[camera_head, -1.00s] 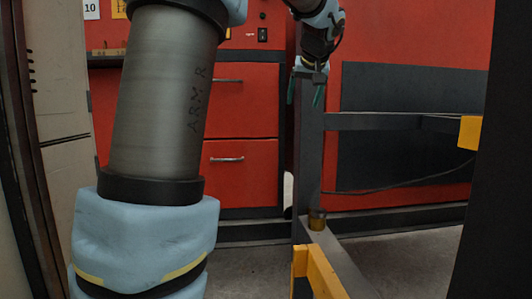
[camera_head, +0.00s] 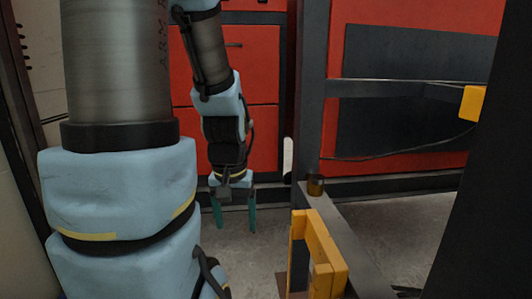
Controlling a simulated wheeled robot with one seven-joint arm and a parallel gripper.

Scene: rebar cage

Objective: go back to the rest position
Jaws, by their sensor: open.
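My gripper (camera_head: 234,222) hangs at the end of my arm, left of the dark upright post, in front of the red cabinet. Its two green fingers point down and stand apart, with nothing visible between them. The grey floor shows behind and below the fingertips. My blue and grey arm links fill the left side of the view and hide what lies behind them.
A dark steel frame with an upright post (camera_head: 308,100) stands right of my gripper. A yellow bracket (camera_head: 322,255) sits low in front, near a small brass-coloured cylinder (camera_head: 315,185). A red cabinet (camera_head: 250,65) stands behind. Bare floor (camera_head: 262,255) lies between arm and bracket.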

